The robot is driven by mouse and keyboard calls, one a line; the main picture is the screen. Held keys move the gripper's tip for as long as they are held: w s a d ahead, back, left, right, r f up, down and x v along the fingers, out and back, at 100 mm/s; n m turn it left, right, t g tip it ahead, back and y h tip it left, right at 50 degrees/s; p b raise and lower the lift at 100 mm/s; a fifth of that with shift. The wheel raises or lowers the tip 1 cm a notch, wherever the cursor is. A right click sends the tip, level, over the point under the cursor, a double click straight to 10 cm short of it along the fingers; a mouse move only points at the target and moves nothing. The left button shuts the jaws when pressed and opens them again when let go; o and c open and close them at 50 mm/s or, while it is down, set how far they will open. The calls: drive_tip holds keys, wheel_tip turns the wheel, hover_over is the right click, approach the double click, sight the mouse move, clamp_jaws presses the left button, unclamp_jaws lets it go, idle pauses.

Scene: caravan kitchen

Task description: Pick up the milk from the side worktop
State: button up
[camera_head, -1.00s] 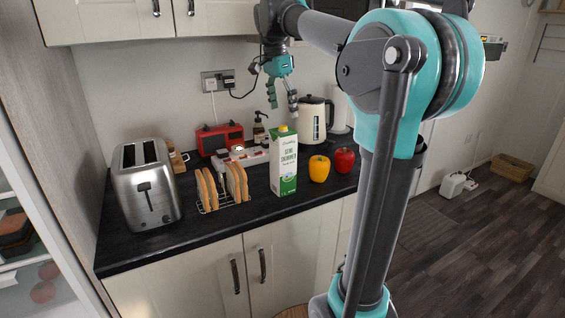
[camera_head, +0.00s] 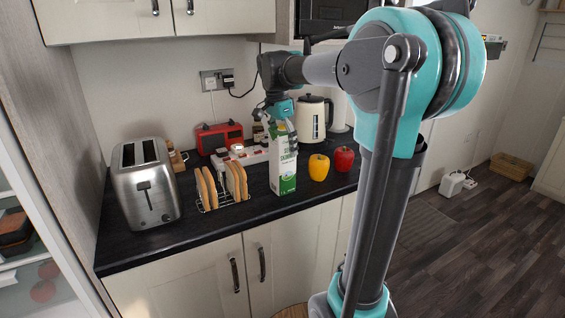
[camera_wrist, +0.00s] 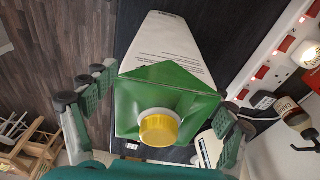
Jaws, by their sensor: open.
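The milk is a tall white and green carton (camera_head: 283,172) with a yellow cap, standing upright on the dark worktop (camera_head: 215,224). My gripper (camera_head: 281,128) is at the carton's top, pointing down, with its fingers open. In the wrist view the carton's green top (camera_wrist: 166,93) and yellow cap lie between the spread fingers of my gripper (camera_wrist: 155,112). Gaps show between the fingers and the carton there. The gripper hides the carton's cap in the head view.
A toast rack (camera_head: 224,203) with bread and a steel toaster (camera_head: 146,184) stand left of the carton. A yellow pepper (camera_head: 319,167) and a red pepper (camera_head: 344,159) sit to its right. A kettle (camera_head: 312,119), red radio (camera_head: 219,137) and socket strip (camera_head: 240,155) are behind.

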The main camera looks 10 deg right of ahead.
drive_tip(key=shift+c, duration=0.2)
clamp_jaws()
idle(0.5)
